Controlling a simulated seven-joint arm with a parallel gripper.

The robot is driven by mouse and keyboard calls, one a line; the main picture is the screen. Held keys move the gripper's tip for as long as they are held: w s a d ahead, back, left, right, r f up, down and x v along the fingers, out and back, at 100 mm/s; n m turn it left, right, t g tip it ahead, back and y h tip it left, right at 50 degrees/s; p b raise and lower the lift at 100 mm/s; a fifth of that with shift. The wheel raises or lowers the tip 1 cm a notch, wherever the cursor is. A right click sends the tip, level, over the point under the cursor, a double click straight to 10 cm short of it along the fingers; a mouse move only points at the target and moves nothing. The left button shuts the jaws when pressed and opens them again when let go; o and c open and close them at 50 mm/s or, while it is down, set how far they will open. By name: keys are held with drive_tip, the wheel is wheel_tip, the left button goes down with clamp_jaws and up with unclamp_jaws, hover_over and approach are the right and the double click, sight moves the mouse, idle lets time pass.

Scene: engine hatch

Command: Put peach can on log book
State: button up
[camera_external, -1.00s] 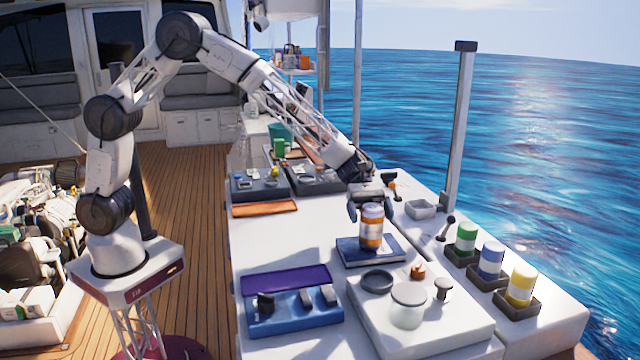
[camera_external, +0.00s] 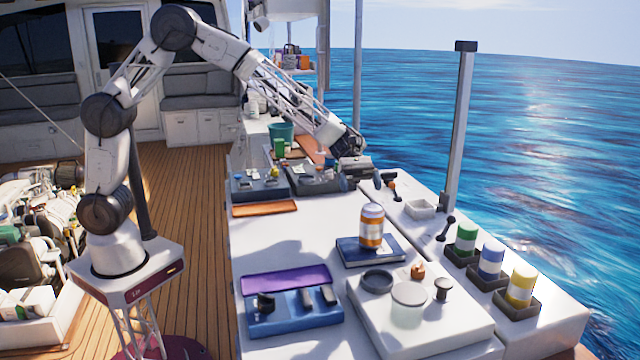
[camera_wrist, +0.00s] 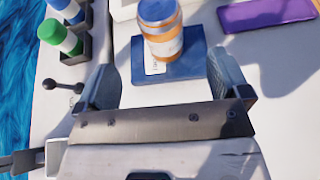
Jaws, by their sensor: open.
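The peach can (camera_external: 371,227), orange and white with a pale lid, stands upright on the blue log book (camera_external: 350,252) on the white counter. In the wrist view the can (camera_wrist: 161,32) stands on the book (camera_wrist: 196,62) beyond my fingertips. My gripper (camera_external: 362,182) is open and empty, behind and above the can in the external view and apart from it. Its two fingers also show in the wrist view (camera_wrist: 164,88), spread wide with bare counter between them.
A white board (camera_external: 440,330) with a jar, a dark dish and small knobs lies in front of the book. A blue tray (camera_external: 290,322) with a purple lid is at front left. Green, blue and yellow canisters (camera_external: 491,262) stand in holders at right. Counter left of the book is clear.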

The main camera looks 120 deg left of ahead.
idle(0.8)
drive_tip(key=s+d+r+m+g+y, duration=0.15)
drive_tip(key=s+d+r+m, duration=0.25)
drive_tip(key=s+d, duration=0.4)
drive_tip(key=s+d+r+m+g+y, duration=0.1)
drive_tip(key=s+d+r+m+g, duration=0.2)
drive_tip(key=s+d+m, duration=0.5)
drive_tip(key=s+d+r+m+g+y, duration=0.15)
drive_tip(key=s+d+r, duration=0.3)
drive_tip(key=d, duration=0.55)
drive_tip(key=s+d+f+m+y, duration=0.1)
drive_tip(key=s+d+m+y, duration=0.1)
drive_tip(key=s, duration=0.7)
drive_tip(key=s+d+m+y, duration=0.2)
drive_tip(key=s+d+m, duration=0.2)
drive_tip(key=s, duration=0.6)
drive_tip(key=s+d+f+m+y, duration=0.1)
drive_tip(key=s+d+m+y, duration=0.1)
drive_tip(key=s+m, duration=0.5)
drive_tip(key=shift+s+d+f, duration=0.3)
drive_tip(key=shift+s+d, duration=0.15)
drive_tip(key=shift+s, duration=1.15)
